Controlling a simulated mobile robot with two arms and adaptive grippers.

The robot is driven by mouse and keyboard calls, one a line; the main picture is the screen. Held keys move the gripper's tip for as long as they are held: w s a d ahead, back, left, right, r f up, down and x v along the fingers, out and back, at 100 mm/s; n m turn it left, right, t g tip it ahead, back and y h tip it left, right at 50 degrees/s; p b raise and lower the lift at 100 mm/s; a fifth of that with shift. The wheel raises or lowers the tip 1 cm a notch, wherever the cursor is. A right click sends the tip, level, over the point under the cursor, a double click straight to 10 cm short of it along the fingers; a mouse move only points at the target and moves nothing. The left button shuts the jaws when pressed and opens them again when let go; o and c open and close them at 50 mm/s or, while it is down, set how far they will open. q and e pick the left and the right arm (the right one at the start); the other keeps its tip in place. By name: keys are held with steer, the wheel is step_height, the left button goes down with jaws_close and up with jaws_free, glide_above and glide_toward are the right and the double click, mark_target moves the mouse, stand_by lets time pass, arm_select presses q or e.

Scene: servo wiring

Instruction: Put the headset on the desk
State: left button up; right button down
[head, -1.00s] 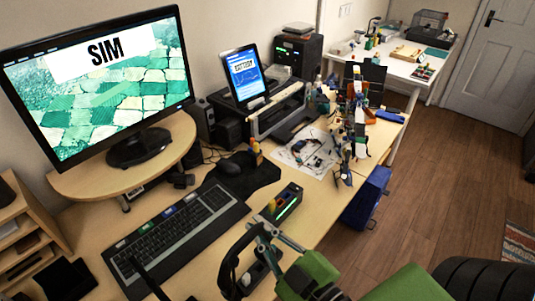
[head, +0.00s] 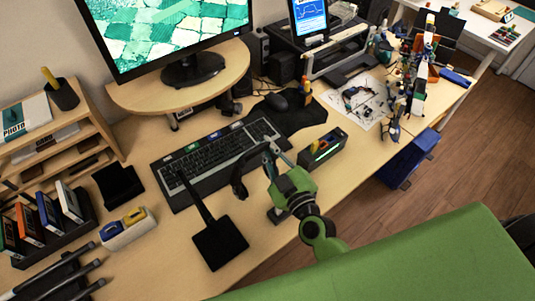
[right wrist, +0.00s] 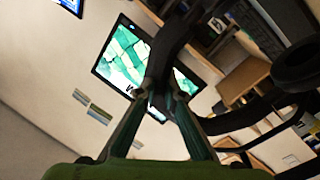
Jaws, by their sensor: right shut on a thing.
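The black headset is gripped by my right gripper (head: 272,158) and held above the desk (head: 152,262), near the keyboard's right end. In the head view its dark curved band (head: 239,178) shows left of the fingers; the rest is hard to make out. In the right wrist view the gripper (right wrist: 158,96) is shut on the black band (right wrist: 172,45), and a round dark part, likely an ear cup (right wrist: 296,66), shows at right. My left gripper is not in view.
A black stand with a square base (head: 220,244) and tilted-looking pole is at the desk's front. The keyboard (head: 215,160), monitor (head: 165,35), mouse (head: 276,101) and a box with a green light (head: 322,152) are near. Bare desk lies left of the stand.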

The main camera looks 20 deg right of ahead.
step_height(320, 180, down, 3)
steer(key=shift+w+f+b, duration=0.1)
steer(key=shift+w+b, duration=0.05)
steer(key=shift+b, duration=0.3)
steer(key=shift+f, duration=0.1)
steer(key=c, duration=2.2)
jaws_free()
steer(key=shift+f, duration=0.1)
steer(key=shift+o, duration=0.2)
steer(key=s+d+b, duration=0.1)
steer(key=s+b, duration=0.1)
steer(key=s, duration=1)
steer(key=shift+d+r, duration=0.25)
steer(key=shift+r, duration=0.05)
